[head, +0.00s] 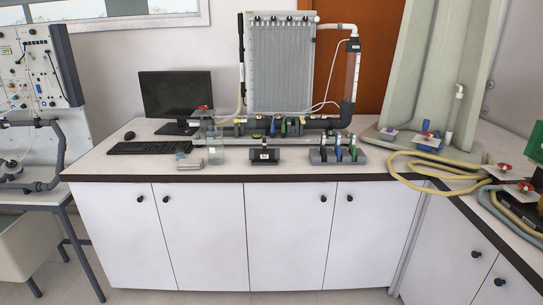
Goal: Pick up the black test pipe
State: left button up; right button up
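Neither of my grippers shows in the head view. A small grey holder (316,158) stands near the counter's front edge, with several small upright pieces in it, among them a green one, a blue one (338,153) and a dark one. To its left sits a low black block (264,156) with a white label. Behind them, a manometer board (282,65) stands upright, with dark pipework (318,123) along its base and a black section on the vertical pipe at its right. I cannot tell for sure which dark piece is the black test pipe.
A clear beaker (215,153) stands left of the black block. A monitor (176,95) and keyboard (150,148) are on the left. Yellow hoses (430,165) and red-handled valves lie at the right corner. The counter's front strip (120,168) is partly free.

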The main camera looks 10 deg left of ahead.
aim_at(263, 157)
jog(key=i+j+z, duration=0.4)
jog(key=i+j, duration=0.75)
jog(key=i, duration=0.05)
